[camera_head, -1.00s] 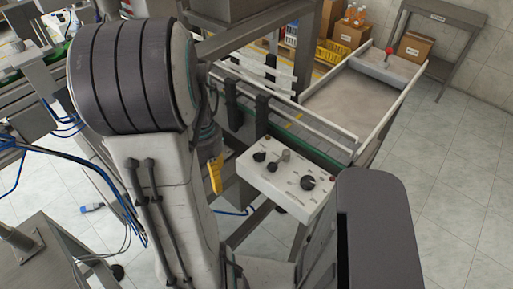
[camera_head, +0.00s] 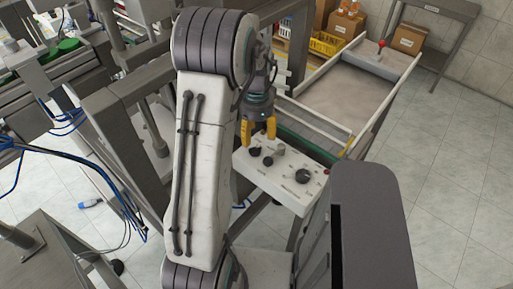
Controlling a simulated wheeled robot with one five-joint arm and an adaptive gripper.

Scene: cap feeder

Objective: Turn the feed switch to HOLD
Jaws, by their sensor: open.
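A white control box (camera_head: 280,190) sits at the end of the conveyor frame, below and right of my gripper. Its sloped face carries several dark knobs, a metal switch lever (camera_head: 279,153) and a small red button. The largest black knob (camera_head: 302,176) is at the right. The labels are too small to read, so I cannot tell which is the feed switch. My gripper (camera_head: 258,130) is open and empty, its two yellow fingers pointing down just above the far left edge of the box. It hides part of the conveyor behind it.
My arm covers the middle left. A large tray (camera_head: 345,92) with a red-knobbed lever (camera_head: 382,44) lies behind the box. Cardboard boxes and yellow crates stand at the back. Blue cables and machine frames fill the left. The floor at the right is clear.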

